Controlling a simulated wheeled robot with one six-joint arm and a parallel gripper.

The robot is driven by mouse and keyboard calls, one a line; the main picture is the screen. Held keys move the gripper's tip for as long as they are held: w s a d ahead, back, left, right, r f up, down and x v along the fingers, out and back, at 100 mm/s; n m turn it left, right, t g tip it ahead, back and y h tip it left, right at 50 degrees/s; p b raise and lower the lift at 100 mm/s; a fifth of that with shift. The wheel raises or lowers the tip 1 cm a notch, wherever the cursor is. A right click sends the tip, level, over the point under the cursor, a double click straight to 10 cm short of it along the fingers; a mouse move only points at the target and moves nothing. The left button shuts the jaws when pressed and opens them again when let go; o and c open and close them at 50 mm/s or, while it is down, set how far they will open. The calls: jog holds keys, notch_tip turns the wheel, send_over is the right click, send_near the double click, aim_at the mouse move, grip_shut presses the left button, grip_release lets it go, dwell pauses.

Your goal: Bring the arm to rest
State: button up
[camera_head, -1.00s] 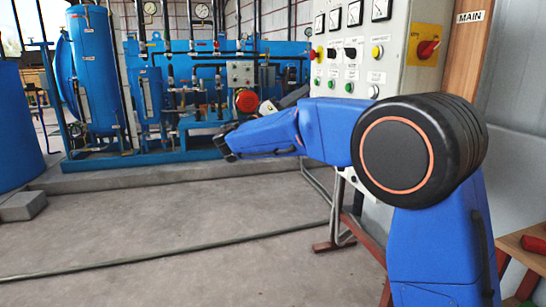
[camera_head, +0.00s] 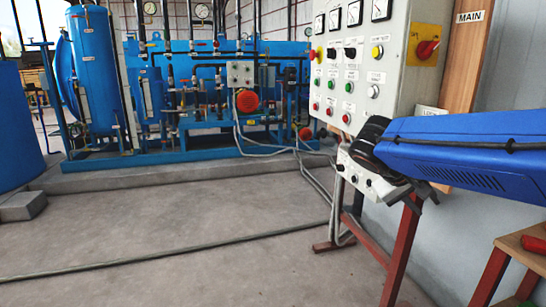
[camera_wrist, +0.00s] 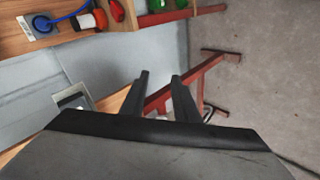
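My gripper (camera_wrist: 160,75) points down the middle of the wrist view, its two dark fingers apart with nothing between them. In the head view, my blue forearm comes in from the right edge. Its dark wrist end is in front of the lower part of the control cabinet (camera_head: 395,50), and part of my gripper (camera_head: 425,192) shows small and dark below it. I cannot tell from these views whether any part of the arm touches the stand or the cabinet.
A red metal stand (camera_head: 400,250) is below my arm. A wooden bench (camera_head: 525,250) with a red item is at the lower right. The blue autoclave plant (camera_head: 190,100) stands at the back left.

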jog(key=s+a+f+y, duration=0.4)
jog(key=s+f, duration=0.3)
jog(key=s, duration=0.2)
jog(key=s+a+f+t+y, duration=0.1)
jog(key=s+a+f+y, duration=0.2)
jog(key=s+f, duration=0.5)
jog(key=shift+s+a+y, duration=0.35)
jog(key=shift+s+y, duration=0.55)
jog(key=shift+s, duration=0.15)
